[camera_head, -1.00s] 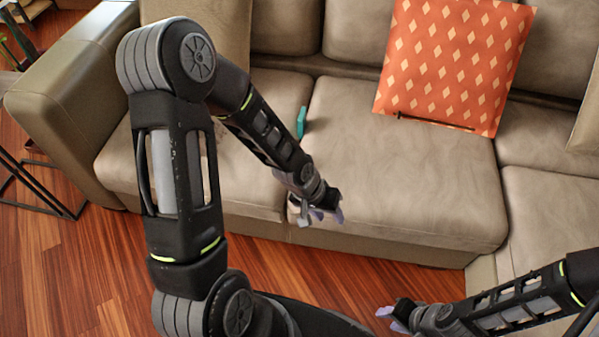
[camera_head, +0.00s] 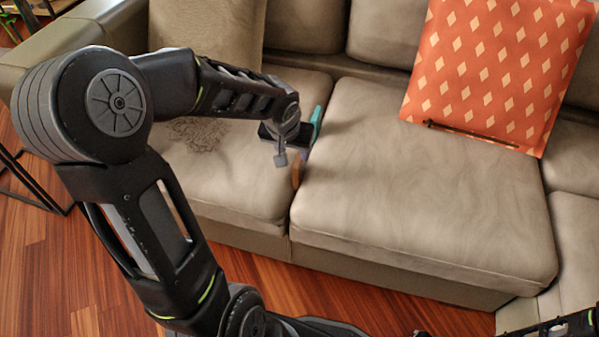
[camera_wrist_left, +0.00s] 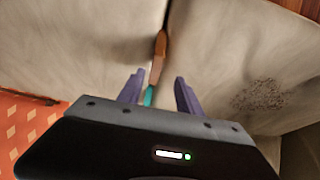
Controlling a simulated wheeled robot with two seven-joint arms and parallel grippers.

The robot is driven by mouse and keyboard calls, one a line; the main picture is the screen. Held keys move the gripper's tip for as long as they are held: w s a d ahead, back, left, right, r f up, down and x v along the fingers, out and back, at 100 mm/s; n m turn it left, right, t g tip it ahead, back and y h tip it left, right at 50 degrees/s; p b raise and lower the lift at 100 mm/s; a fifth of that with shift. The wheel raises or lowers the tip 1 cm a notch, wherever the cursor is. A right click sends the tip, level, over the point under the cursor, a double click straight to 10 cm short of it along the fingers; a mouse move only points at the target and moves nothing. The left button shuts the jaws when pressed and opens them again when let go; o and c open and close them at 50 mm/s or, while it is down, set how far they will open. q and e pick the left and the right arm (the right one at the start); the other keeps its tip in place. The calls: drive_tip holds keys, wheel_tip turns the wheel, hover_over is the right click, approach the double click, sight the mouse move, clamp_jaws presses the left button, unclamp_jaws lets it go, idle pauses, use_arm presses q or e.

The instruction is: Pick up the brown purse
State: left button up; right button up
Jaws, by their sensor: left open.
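A small brown object (camera_head: 296,175), which looks like the purse, stands narrow in the seam between two seat cushions. It also shows in the left wrist view (camera_wrist_left: 160,45), just beyond the fingertips. A teal object (camera_head: 316,118) sits in the same seam, farther back on the sofa; part of it shows between the fingers in the left wrist view (camera_wrist_left: 149,95). My left gripper (camera_head: 292,155) is open above the seam, close to the brown object, with nothing clearly held. Its two purple fingers (camera_wrist_left: 158,88) are spread on either side of the seam. My right gripper's fingers are out of frame.
The beige sofa (camera_head: 430,200) fills the view. An orange diamond-pattern pillow (camera_head: 495,70) leans at the back right, with a thin dark stick-like object (camera_head: 470,135) at its lower edge. A grey-brown speckled patch (camera_head: 198,134) lies on the left cushion. The right cushion is otherwise clear.

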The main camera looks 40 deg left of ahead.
sight(298, 159)
use_arm(q)
drive_tip(key=shift+x, duration=0.9)
drive_tip(key=shift+r, duration=0.1)
drive_tip(key=b+x, duration=0.2)
drive_tip(key=x, duration=0.1)
drive_tip(key=d+b+x, duration=0.1)
drive_tip(key=x, duration=0.1)
drive_tip(key=shift+w+a+f, duration=0.1)
drive_tip(key=shift+f, duration=0.1)
drive_tip(key=shift+c, duration=0.5)
clamp_jaws()
